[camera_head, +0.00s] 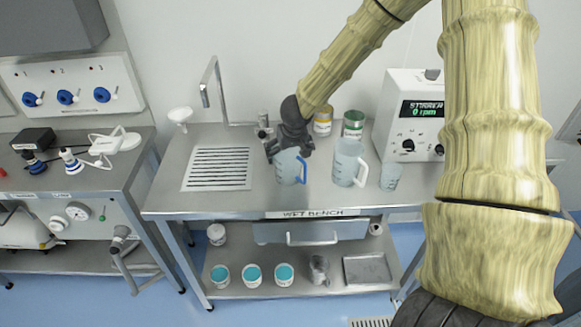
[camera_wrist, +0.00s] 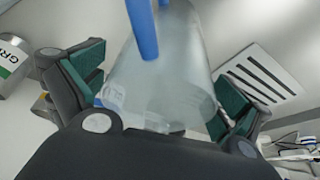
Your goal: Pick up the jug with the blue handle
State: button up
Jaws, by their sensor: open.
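The jug with the blue handle (camera_head: 287,168) stands on the wet bench (camera_head: 240,200), with its handle on the right side in the head view. My gripper (camera_head: 290,146) is over the jug and hides its upper part. In the wrist view the jug (camera_wrist: 165,85) lies between the two open, green-padded fingers of my gripper (camera_wrist: 155,98), and its blue handle (camera_wrist: 142,28) shows at the top. I cannot tell whether either finger touches the jug.
A white-handled jug (camera_head: 346,164) and a small beaker (camera_head: 390,177) stand to the right. Two tins (camera_head: 353,125) and a stirrer unit (camera_head: 408,115) are behind. A tap (camera_head: 215,85) rises at the back left, by the drain grille (camera_head: 218,168).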

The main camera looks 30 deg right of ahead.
jog(key=shift+w+f, duration=0.2)
jog(key=shift+f, duration=0.3)
jog(key=shift+s, duration=0.1)
jog(key=c, duration=0.9)
jog(key=shift+c, duration=0.2)
